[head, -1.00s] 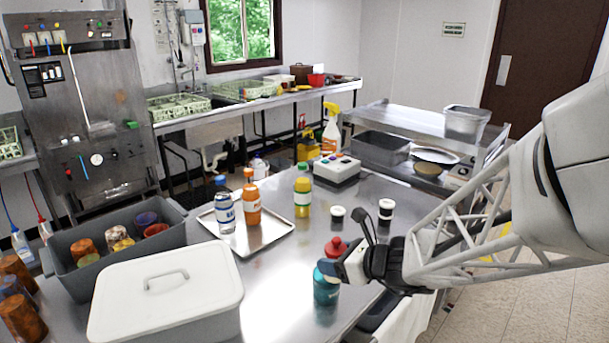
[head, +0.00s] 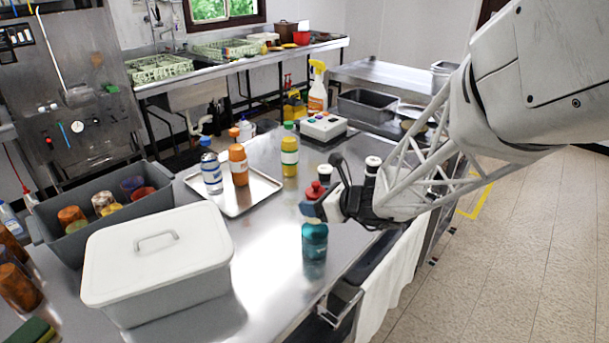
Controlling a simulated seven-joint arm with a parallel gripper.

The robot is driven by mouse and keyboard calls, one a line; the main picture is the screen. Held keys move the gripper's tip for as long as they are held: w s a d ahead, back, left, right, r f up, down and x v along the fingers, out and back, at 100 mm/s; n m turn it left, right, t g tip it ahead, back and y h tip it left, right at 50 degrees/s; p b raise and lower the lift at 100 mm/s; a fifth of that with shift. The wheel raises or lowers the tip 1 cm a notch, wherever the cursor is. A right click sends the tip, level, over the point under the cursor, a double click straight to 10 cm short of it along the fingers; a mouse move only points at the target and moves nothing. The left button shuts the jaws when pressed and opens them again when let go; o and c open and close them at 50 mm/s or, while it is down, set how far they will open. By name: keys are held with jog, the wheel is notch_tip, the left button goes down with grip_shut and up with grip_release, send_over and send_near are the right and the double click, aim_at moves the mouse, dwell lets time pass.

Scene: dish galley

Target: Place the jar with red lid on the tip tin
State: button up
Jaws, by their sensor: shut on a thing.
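The jar with the red lid (head: 315,241) has a teal body and stands upright near the front edge of the steel table. Its red lid shows just above my gripper (head: 318,206). My gripper is shut on the jar at its upper part, and the fingers hide the neck. I cannot tell whether the jar's base touches the table or hangs just above it. I cannot pick out the tip tin with certainty in this view.
A white lidded box (head: 158,268) stands left of the jar. Behind are a tray (head: 262,188) with bottles, a yellow bottle (head: 289,152) and a button box (head: 322,125). A dark jar with a white lid (head: 372,166) stands close behind my gripper. Bare table lies between box and jar.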

jog(key=shift+f, duration=1.65)
jog(key=shift+f, duration=0.1)
jog(key=o, duration=1.1)
jog(key=v, duration=1.2)
